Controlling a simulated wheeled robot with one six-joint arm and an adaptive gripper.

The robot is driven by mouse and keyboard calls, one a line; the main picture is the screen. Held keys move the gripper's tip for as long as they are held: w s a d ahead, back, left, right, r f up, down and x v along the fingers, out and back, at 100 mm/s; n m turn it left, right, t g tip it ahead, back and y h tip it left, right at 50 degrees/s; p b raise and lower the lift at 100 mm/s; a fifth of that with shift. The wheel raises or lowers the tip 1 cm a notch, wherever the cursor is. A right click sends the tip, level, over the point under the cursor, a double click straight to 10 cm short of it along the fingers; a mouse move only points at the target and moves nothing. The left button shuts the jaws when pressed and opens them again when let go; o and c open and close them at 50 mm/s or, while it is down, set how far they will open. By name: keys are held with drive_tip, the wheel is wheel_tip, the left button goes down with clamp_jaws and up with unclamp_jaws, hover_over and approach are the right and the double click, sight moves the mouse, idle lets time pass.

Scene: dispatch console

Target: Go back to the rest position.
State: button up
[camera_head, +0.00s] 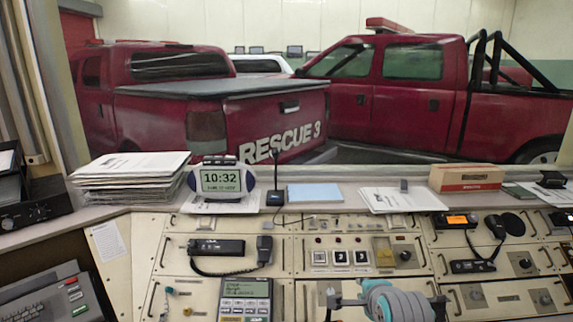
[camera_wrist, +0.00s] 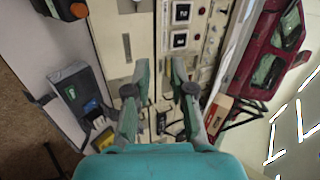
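My gripper (camera_wrist: 157,92) shows in the wrist view with its two teal and grey fingers spread apart. Nothing is held between them; the cream console panel (camera_wrist: 115,45) shows behind. In the head view, a teal and grey part of my arm (camera_head: 390,300) is at the bottom, right of centre, in front of the console's lower panels. The fingertips are hard to make out there. I cannot tell the exact gap between the gripper and the console.
The sloped console carries a handset (camera_head: 264,250), numbered square buttons (camera_head: 340,257) and a keypad unit with a screen (camera_head: 245,300). On the ledge stand a clock (camera_head: 222,181), a paper stack (camera_head: 130,178), a microphone (camera_head: 276,195) and a brown box (camera_head: 466,178). Red trucks are behind the window.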

drive_tip(key=s+f+n+t, duration=0.2)
drive_tip(key=s+f+n, duration=0.6)
drive_tip(key=s+f, duration=1.4)
drive_tip(key=s+r+n, duration=0.3)
drive_tip(key=s, duration=0.7)
drive_tip(key=s+r+n+t, duration=0.1)
drive_tip(key=s+r+n, duration=0.2)
drive_tip(key=s, duration=0.7)
drive_tip(key=s+r+n+t, duration=0.1)
drive_tip(key=s+r+n, duration=0.2)
drive_tip(key=s, duration=0.7)
drive_tip(key=shift+r, duration=0.5)
